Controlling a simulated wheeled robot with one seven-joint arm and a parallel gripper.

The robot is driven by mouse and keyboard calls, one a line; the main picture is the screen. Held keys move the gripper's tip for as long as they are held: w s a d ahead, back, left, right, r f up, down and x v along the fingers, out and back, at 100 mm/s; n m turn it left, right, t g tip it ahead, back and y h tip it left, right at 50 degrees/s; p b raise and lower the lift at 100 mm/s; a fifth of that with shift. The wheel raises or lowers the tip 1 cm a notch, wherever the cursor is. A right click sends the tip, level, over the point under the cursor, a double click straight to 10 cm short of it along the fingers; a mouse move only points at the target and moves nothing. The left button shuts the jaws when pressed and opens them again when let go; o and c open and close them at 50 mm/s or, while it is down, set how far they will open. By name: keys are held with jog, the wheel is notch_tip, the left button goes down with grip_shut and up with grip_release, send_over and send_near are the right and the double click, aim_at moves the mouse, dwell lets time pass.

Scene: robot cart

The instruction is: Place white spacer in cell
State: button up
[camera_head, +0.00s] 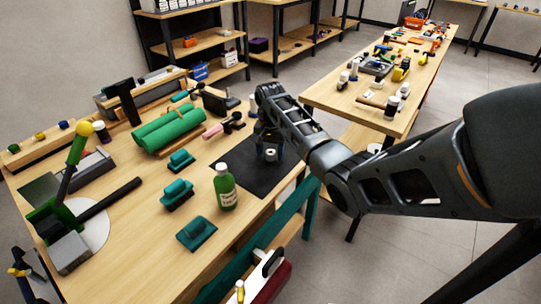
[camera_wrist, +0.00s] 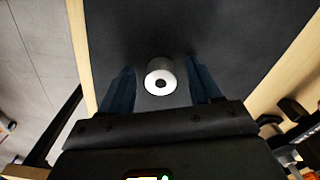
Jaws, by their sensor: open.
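The white spacer (camera_wrist: 161,76), a short round piece with a dark central hole, shows between my gripper's two blue-grey fingers in the wrist view. In the head view the spacer (camera_head: 271,154) appears at the fingertips, over the black mat (camera_head: 246,178) near the table's right edge. My gripper (camera_wrist: 163,82) is open, with a visible gap on each side of the spacer. It points down over the mat in the head view (camera_head: 270,148). Whether the spacer rests on the mat is hard to tell. No clearly marked cell can be made out.
A green bottle (camera_head: 224,187) stands at the mat's left edge. Several teal blocks (camera_head: 196,233) and a green roll (camera_head: 168,131) lie further left. Another cluttered table (camera_head: 337,101) stands at the right, across a gap.

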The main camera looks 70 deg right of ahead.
grip_shut()
dwell(0.5)
jog(key=shift+r, duration=0.1)
